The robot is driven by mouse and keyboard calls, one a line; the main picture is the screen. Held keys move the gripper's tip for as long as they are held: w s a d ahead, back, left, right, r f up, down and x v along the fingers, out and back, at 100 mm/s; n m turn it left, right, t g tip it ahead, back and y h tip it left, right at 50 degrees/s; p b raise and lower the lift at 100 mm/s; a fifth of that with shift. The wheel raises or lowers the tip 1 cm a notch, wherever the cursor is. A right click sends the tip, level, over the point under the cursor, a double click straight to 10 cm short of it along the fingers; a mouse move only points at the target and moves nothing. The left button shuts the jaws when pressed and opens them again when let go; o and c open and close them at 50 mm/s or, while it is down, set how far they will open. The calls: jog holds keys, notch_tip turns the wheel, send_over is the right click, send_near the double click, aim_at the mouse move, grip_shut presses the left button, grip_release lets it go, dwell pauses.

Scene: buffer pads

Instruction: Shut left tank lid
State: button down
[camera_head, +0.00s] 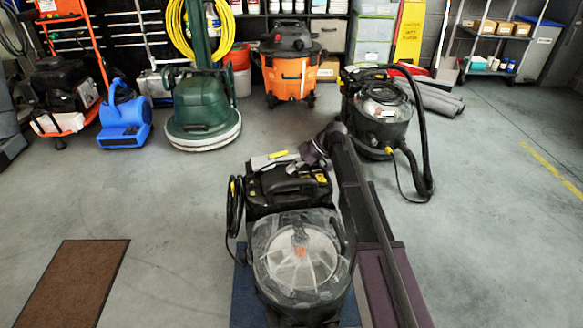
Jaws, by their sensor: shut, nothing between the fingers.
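A black floor-cleaning machine (256,198) stands in the lower middle on a dark blue base. Its front has a large, round clear cover (299,254) with a pale disc and a small orange-red spot under it. The cover looks seated on the body, but I cannot tell if it is fully closed. Behind it is a black upper section with a handle (290,187). No separate left tank lid stands out clearly, and its open or shut state cannot be told.
A black vacuum with a hose (378,120), an orange vacuum (289,75), a green floor machine (202,108) and a blue blower (124,122) stand behind. A brown mat (72,282) lies left. Floor between is clear.

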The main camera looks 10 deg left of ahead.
jog(key=shift+s+a+r+p, duration=0.1)
jog(key=shift+a+r+p, duration=0.1)
jog(key=shift+r+p, duration=1.7)
jog(key=d+f+b, duration=0.1)
jog(key=d, duration=0.1)
jog(key=w+d+f+b, duration=0.1)
jog(key=d+f+b, duration=0.1)
jog(key=w+d+f+b, duration=0.1)
jog(key=d+b, duration=0.1)
jog(key=d, duration=0.1)
jog(key=shift+w+f, duration=0.25)
jog(key=shift+f, duration=0.05)
jog(key=shift+w+d+f, duration=0.15)
jog(key=shift+d, duration=0.4)
